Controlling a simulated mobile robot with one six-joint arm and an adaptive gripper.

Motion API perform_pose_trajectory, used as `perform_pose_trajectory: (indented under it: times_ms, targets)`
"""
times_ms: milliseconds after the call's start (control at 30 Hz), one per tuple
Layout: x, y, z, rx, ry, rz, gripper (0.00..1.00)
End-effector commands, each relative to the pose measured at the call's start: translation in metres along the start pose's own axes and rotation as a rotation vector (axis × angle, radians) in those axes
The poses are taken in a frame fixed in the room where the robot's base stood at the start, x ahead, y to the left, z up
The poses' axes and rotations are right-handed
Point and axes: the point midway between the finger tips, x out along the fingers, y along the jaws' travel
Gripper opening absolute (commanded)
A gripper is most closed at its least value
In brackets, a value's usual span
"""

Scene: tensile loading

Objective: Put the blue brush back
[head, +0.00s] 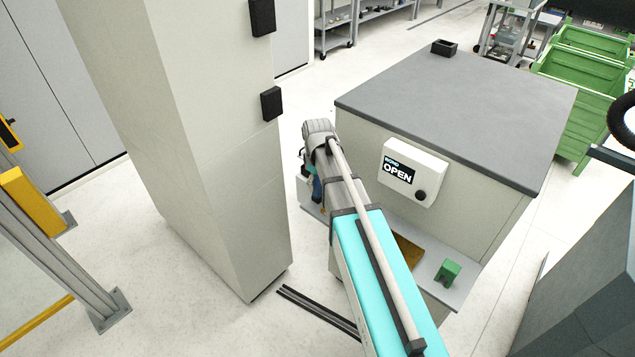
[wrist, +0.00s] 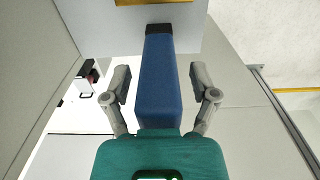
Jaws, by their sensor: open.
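The blue brush (wrist: 165,85) stands out in the wrist view as a long blue block with a dark end against a pale grey surface. It lies between the two fingers of my gripper (wrist: 160,82). The fingers are open, with a gap on each side of the brush. In the head view a small patch of the blue brush (head: 317,188) shows beside my arm, above the left end of a grey shelf (head: 460,290). My arm hides most of the gripper there. I cannot tell whether the brush rests on the shelf.
A green block (head: 447,272) and a brown-yellow pad (head: 408,250) are on the shelf. A control box reading OPEN (head: 412,172) is on the cabinet (head: 470,120) just behind. A tall beige column (head: 210,130) stands close on the left. Dark strips (head: 318,310) lie on the floor.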

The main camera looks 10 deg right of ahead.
Motion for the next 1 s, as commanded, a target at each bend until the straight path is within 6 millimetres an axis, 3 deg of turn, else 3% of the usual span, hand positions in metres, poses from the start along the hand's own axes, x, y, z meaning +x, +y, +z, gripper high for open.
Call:
perform_pose_trajectory:
  times_ms: [1000]
  targets:
    - [-0.086,0.000,0.000,0.000,0.000,0.000,0.76]
